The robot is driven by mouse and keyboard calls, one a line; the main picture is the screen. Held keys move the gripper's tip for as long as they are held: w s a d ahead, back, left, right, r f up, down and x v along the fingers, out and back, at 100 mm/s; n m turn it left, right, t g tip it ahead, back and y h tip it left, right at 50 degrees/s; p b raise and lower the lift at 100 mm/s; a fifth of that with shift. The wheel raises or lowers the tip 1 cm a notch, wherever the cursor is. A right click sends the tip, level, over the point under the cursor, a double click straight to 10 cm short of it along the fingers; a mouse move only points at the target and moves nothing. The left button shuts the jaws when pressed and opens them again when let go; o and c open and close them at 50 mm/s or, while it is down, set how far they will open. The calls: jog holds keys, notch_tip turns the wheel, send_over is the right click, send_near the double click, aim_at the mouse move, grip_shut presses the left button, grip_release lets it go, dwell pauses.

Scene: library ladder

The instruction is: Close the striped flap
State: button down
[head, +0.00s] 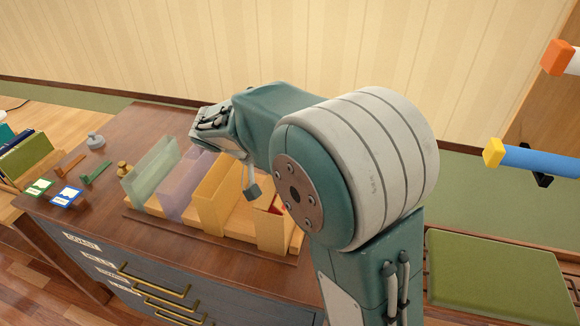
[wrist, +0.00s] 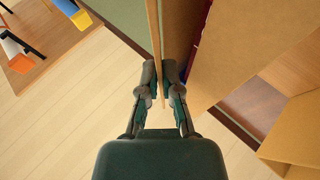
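I make out no clearly striped flap in either view. In the wrist view, my gripper (wrist: 160,82) has its fingers close together on both sides of the edge of a thin tan panel (wrist: 154,35). The fingers appear to touch the panel. A wide tan box face (wrist: 245,50) stands just right of the fingers, with a red strip (wrist: 199,48) in the gap beside it.
On the dark wooden cabinet (head: 150,235), a green box (head: 150,172) and a purple box (head: 182,185) stand left of the orange-yellow one. A brass weight (head: 123,169) and small cards (head: 66,196) lie further left. A green cushion (head: 495,275) is at right, below a blue bar (head: 540,160).

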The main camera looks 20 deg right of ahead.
jog(key=shift+w+a+f+g+h, duration=0.1)
jog(key=shift+a+f+g+h, duration=0.15)
jog(key=shift+g+h, duration=0.25)
jog(key=shift+d, duration=0.1)
jog(key=c, duration=1.1)
grip_release()
jog(key=v, duration=1.2)
jog(key=shift+a+f, duration=0.1)
jog(key=shift+a, duration=0.1)
